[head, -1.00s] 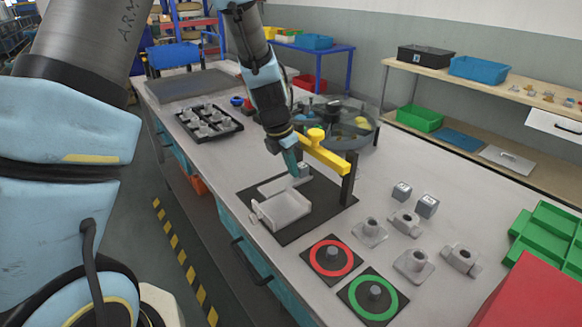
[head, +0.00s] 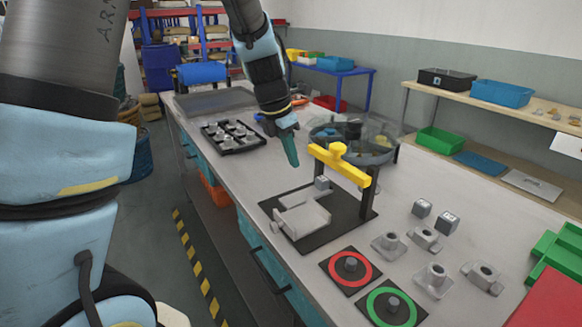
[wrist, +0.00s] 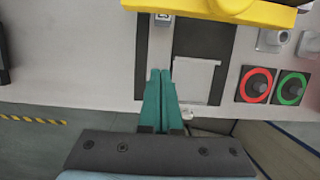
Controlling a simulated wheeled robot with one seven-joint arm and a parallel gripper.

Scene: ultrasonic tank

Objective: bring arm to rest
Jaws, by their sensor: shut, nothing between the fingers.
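My gripper (head: 291,152) hangs from my arm above the workbench, in front of the round clear-walled tank and left of the yellow bar. Its teal fingers are together and empty; they also show closed in the wrist view (wrist: 159,82). Below and to the right of it, a light grey tray-like part (head: 302,219) sits on a black mat (head: 350,228). A small grey block (head: 322,183) stands at the back of that part. The gripper appears clear of the mat and the part.
A yellow bar on black posts (head: 340,163) spans the mat's back, close right of my gripper. Red-ringed (head: 350,268) and green-ringed (head: 391,305) pads lie in front. Several grey metal parts (head: 389,246) stand at right. A black tray of parts (head: 232,137) lies left.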

